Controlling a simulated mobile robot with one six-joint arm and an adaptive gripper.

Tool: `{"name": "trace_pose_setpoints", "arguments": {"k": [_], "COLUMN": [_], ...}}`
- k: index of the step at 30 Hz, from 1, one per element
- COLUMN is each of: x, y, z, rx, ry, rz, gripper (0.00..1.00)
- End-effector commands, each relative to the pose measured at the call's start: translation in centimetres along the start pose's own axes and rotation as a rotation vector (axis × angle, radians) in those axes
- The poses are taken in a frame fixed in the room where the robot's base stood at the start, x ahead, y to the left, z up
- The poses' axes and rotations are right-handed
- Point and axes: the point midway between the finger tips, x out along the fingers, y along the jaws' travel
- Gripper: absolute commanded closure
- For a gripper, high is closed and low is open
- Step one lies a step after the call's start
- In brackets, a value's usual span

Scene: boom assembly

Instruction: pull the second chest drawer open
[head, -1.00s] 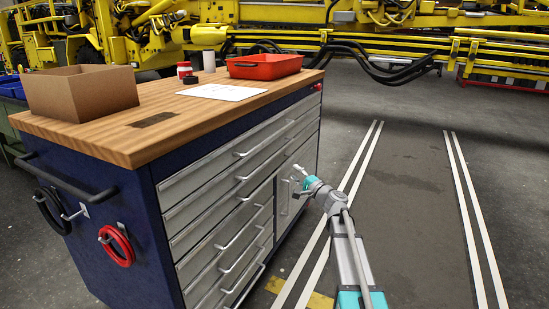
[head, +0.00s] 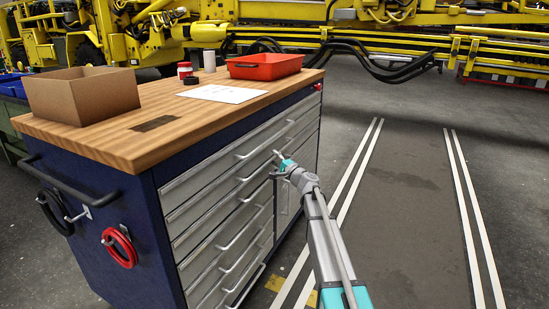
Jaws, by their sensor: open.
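The chest (head: 135,215) is a dark blue cabinet with a wooden top and a stack of light grey drawers on its right-facing front. The second drawer (head: 212,197) from the top is shut flush with the front, and its bar handle (head: 257,170) runs along it. My gripper (head: 277,154) is in front of the chest, close to the right end of that handle. It is small in the picture, and its fingers look empty. I cannot tell whether they touch the handle.
An open cardboard box (head: 82,97), a red tray (head: 264,67) and a white sheet (head: 222,93) lie on the worktop. A red cable coil (head: 119,248) hangs on the chest's side. The floor to the right, with white lines, is clear. Yellow machinery stands behind.

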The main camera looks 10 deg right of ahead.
Motion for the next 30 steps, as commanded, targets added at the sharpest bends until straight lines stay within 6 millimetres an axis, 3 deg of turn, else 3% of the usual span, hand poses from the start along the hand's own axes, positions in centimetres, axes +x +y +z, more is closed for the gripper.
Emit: {"name": "trace_pose_setpoints", "arguments": {"k": [12,21,30], "x": [0.44,0.43,0.36], "y": [0.01,0.01,-0.01], "z": [0.01,0.01,-0.12], "rx": [0.0,0.0,0.0], "ry": [0.0,0.0,-0.001], "rz": [0.0,0.0,0.0], "gripper": [0.48,1.0,1.0]}}
